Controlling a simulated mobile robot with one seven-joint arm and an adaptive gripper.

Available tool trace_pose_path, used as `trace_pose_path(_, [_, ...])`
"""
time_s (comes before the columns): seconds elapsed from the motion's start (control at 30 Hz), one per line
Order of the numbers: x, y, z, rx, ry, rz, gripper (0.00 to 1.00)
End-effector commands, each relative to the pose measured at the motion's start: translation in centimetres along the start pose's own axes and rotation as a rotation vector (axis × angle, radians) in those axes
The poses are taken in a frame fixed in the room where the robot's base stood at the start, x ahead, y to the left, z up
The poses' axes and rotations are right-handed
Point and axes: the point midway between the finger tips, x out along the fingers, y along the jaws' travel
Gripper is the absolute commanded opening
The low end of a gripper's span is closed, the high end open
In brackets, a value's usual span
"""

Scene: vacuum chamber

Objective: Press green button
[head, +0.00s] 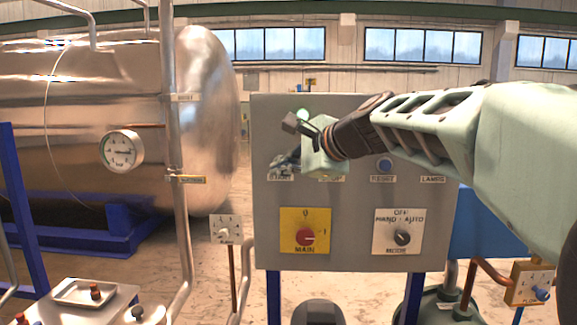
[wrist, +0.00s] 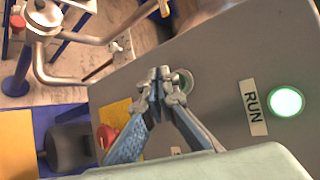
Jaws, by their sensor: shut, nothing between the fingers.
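A grey control panel (head: 350,240) faces me. My gripper (head: 284,162) is shut and empty at its upper left, just above the START label (head: 280,178). In the wrist view, the closed fingertips (wrist: 165,78) are in front of a round greenish button (wrist: 186,81) with a pale ring, partly hidden by them. I cannot tell whether they touch it. In the head view the fingers hide this button. A lit green lamp (wrist: 287,102) is beside the RUN label (wrist: 252,107); it shows in the head view (head: 303,114) above my gripper.
Lower on the panel are a red MAIN switch (head: 305,237) on yellow and a black MODE knob (head: 402,238). A blue RESET button (head: 384,165) is to the right of my gripper. A steel tank (head: 205,120) and vertical pipe (head: 176,230) stand at left.

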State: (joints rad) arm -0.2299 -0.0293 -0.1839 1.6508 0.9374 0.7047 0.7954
Motion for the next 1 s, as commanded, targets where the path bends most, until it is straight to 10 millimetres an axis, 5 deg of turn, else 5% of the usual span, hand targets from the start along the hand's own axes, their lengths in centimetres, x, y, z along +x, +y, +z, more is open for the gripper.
trace_pose_path(0.4, [-3.0, 1.9, 2.2, -0.004, -0.002, -0.006, 0.0])
trace_pose_path(1.0, [-3.3, 2.3, 2.4, -0.001, -0.001, -0.001, 0.0])
